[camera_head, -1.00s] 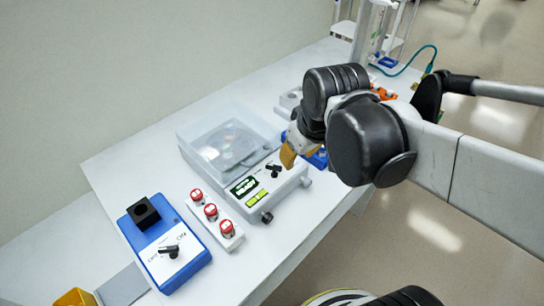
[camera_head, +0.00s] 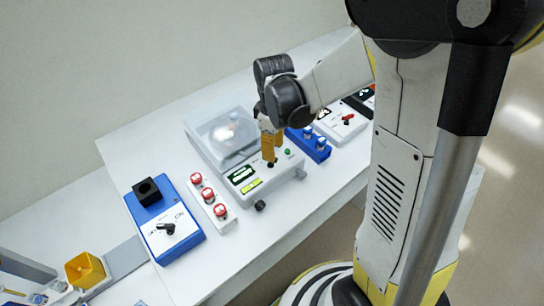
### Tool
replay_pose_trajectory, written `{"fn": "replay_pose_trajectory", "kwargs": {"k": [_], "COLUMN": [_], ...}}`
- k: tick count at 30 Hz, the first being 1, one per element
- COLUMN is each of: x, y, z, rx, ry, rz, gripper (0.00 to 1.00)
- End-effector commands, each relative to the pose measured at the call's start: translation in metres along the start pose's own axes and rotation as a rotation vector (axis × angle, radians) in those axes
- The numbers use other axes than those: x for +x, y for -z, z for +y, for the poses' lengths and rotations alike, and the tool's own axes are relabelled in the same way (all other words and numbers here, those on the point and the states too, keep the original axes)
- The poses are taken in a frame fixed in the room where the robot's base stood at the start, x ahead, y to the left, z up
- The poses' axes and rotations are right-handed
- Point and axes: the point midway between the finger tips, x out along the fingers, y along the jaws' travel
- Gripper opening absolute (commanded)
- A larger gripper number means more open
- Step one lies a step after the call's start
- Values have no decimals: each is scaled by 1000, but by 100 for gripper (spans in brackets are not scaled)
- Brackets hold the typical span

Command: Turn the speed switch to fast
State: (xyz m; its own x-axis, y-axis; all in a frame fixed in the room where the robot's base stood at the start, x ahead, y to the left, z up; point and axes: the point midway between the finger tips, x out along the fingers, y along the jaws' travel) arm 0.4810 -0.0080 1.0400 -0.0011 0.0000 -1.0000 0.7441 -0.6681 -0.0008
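A white device with a clear lid (camera_head: 222,132) stands on the bench, with a green display (camera_head: 242,173) and a yellow-green strip (camera_head: 252,186) on its sloped front panel. A small black switch (camera_head: 270,165) is on that panel, right of the display. I take it for the speed switch, but cannot read its label. My gripper (camera_head: 270,157) points down with its yellow fingers right over this switch. The fingers hide most of the switch, so its pointing direction and whether they touch it cannot be told. The finger gap is too small to judge.
A row of red buttons (camera_head: 221,210) stands left of the device. Further left is a blue box (camera_head: 190,245) with a black ON/OFF knob (camera_head: 166,229). Right of the device are a blue block (camera_head: 318,149) and a white box with a red knob (camera_head: 347,119).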

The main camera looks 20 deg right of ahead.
Motion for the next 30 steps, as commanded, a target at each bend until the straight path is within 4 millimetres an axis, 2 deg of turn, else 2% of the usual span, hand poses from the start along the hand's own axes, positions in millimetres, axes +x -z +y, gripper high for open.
{"fn": "replay_pose_trajectory", "kwargs": {"k": [1, 3, 7, 18, 20, 21, 22, 30], "x": [12, 22, 36, 41, 40, 40, 40, 41], "y": [0, 0, 0, 0, 0, 0, 0, 0], "z": [0, 0, 0, 0, 0, 0, 0, 0], "rx": [0, 1, 1, 1, 1, 1, 1, 11], "ry": [0, 0, 0, -1, -1, -1, -1, 0], "rz": [0, 0, 0, 0, 0, 0, 0, 0], "gripper": [32, 32, 32, 32, 16, 4, 0, 0]}}
